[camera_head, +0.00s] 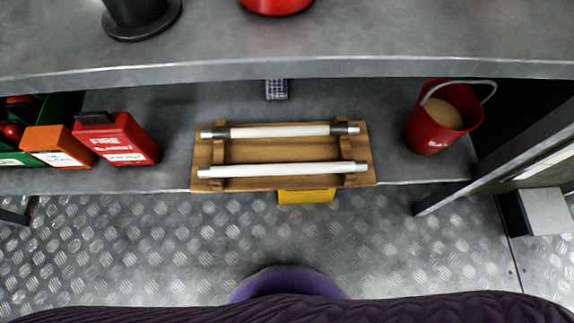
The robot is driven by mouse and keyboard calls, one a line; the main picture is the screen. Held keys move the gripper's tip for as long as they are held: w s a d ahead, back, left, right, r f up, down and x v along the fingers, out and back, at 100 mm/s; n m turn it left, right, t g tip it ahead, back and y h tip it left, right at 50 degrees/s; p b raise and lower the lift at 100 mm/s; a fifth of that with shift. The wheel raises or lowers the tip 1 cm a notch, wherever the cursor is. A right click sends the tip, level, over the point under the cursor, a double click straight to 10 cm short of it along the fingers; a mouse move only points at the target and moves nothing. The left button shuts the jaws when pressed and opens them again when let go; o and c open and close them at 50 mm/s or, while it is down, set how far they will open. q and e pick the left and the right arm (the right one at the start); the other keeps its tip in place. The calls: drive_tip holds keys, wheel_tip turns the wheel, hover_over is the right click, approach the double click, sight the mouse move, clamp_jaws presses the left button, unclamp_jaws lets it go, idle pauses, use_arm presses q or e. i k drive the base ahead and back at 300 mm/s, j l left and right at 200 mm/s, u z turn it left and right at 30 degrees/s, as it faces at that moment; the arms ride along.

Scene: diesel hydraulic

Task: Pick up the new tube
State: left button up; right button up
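Two white tubes lie level across a wooden rack on the lower shelf. The rear tube (280,131) has dark, greyed ends. The front tube (282,170) has bright silver end caps and looks cleaner. Both rest in the notches of the wooden rack (278,150), one behind the other with a gap between them. A yellow tag (306,196) shows at the rack's front edge; I cannot read any writing on it. Neither of my grippers is in view.
The upper grey shelf (330,68) overhangs the back of the lower one. A red fire blanket box (118,140) and an orange box (58,147) stand left. A red bucket of sand (436,122) stands right. The patterned metal floor in front is clear.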

sight(289, 169)
drive_tip(key=j, duration=0.45)
drive_tip(key=k+j, duration=0.15)
drive_tip(key=j, duration=0.75)
drive_tip(key=i+l, duration=0.1)
drive_tip(key=l, duration=0.65)
drive_tip(key=i+z, duration=0.05)
